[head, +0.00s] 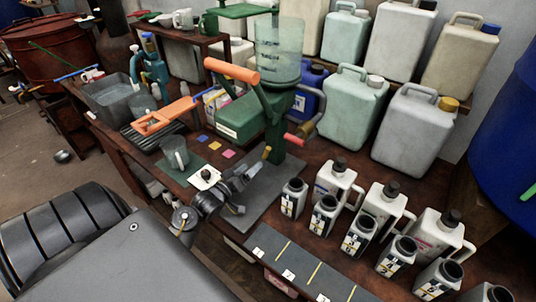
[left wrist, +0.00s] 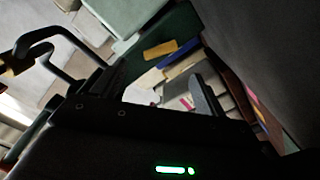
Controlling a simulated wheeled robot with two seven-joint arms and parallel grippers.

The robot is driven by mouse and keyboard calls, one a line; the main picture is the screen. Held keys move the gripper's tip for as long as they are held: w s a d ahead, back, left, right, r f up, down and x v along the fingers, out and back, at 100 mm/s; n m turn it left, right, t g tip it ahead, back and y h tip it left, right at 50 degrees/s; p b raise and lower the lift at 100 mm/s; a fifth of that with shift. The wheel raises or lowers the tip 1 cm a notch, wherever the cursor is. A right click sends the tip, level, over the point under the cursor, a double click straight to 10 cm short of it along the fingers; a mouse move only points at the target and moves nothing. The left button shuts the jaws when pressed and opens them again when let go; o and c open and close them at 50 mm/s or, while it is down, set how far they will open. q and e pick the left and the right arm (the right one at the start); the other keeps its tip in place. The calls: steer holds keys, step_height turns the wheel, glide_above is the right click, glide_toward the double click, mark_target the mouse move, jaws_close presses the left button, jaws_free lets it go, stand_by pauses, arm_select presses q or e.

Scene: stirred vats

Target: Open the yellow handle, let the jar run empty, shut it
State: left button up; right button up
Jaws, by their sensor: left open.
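A clear greenish jar (head: 279,50) stands upright on top of a green press-like stand (head: 272,122); I cannot tell how full it is. A lever with an orange grip (head: 232,70) slants from the stand to the upper left. A red grip (head: 294,140) sticks out low on its right side. My left gripper (head: 248,179) is open and empty, in front of the stand, low over the dark mat and apart from both grips. The left wrist view shows its open fingers (left wrist: 160,88). My right gripper is out of view.
A clear cup (head: 175,154) and a white card (head: 205,178) sit left of my gripper. Several small labelled bottles (head: 323,215) and white jugs (head: 383,208) line the table to the right. Large canisters (head: 353,108) stand behind. An orange-handled tool (head: 166,115) lies left.

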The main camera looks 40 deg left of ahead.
mark_target(265, 154)
arm_select(q)
steer(key=w, duration=1)
steer(key=shift+a+p, duration=0.2)
steer(key=shift+p, duration=0.2)
steer(key=shift+c, duration=0.3)
steer(key=c, duration=1.3)
steer(key=shift+o, duration=0.4)
steer(key=shift+r+n+p, duration=0.2)
steer(key=shift+n+p, duration=0.2)
steer(key=shift+p, duration=0.25)
steer(key=shift+f, duration=0.2)
steer(key=o, duration=1.3)
